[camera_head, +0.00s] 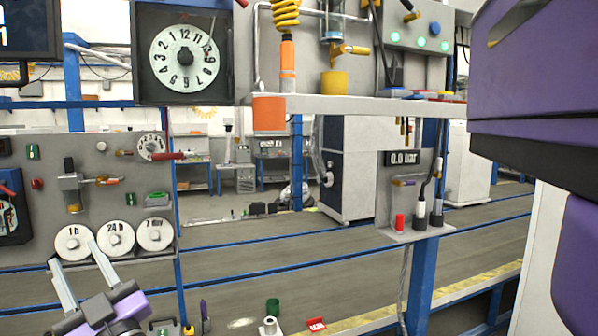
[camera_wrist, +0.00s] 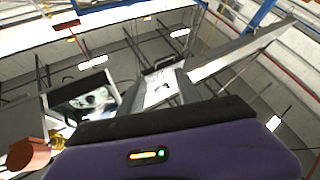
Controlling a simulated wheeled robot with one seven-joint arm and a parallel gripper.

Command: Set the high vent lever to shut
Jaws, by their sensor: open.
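A valve with a yellow lever handle (camera_head: 352,49) sits high on the station, below a clear cylinder and above a yellow cup. The handle points right, roughly level. Another yellow-tipped lever (camera_head: 411,16) shows at the top edge. I cannot tell for certain which is the high vent lever, and no shut mark is readable. My gripper (camera_head: 74,252) is at the lower left in the head view, pointing up in front of the lower left panel. Its two grey fingers are apart and nothing shows between them. It is well below and left of both levers.
A shelf (camera_head: 360,105) with an orange end block (camera_head: 269,113) runs below the upper valve. A clock-like dial (camera_head: 184,59) hangs upper left. My purple arm covers the right side. Open space lies mid-picture.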

